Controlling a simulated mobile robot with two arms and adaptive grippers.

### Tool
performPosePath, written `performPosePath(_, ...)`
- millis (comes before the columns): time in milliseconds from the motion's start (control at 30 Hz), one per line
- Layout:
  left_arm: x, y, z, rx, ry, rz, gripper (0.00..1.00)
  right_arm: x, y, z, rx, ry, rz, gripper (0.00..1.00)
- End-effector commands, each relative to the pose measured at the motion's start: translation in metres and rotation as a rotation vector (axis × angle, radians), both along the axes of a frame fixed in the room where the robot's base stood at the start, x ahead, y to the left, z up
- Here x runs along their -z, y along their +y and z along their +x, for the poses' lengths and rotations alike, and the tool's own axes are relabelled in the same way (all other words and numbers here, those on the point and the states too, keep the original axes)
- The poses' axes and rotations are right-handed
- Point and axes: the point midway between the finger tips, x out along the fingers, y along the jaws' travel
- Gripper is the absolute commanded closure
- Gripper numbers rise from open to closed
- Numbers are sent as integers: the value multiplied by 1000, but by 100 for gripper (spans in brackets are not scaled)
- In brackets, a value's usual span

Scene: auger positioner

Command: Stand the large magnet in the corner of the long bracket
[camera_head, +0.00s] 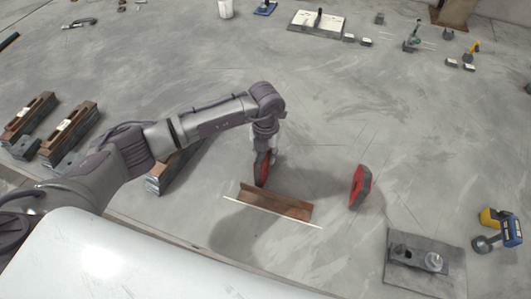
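My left gripper (262,152) points down over the back left end of the long bracket (276,205). Its fingers are around the upper part of a red and dark magnet (262,172), which is upright. The magnet's lower end is at the bracket's rear edge; I cannot tell if it touches it. A second red and dark magnet (360,187) stands on edge on the floor to the right of the bracket. My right gripper is not in view.
A grey plate with metal parts (424,258) and a blue and yellow tool (498,231) are at the lower right. Brown and grey blocks (68,132) lie at the left. A white-topped board (318,22) and small tools are far back. The middle floor is clear.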

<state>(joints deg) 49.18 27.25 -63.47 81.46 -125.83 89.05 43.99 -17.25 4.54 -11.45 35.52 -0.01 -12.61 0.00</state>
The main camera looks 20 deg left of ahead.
Motion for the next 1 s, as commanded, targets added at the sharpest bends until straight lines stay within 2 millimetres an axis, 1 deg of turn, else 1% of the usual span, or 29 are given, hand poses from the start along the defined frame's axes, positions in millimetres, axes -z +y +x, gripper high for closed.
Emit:
performPosePath(33,0,0,0,0,0,0,82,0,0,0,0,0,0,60)
performPosePath(133,0,0,0,0,0,0,99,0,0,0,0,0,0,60)
performPosePath(167,0,0,0,0,0,0,100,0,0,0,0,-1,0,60)
performPosePath(567,-1,0,0,0,0,0,100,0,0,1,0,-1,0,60)
performPosePath(1000,0,0,-7,2,1,0,100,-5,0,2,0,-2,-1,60)
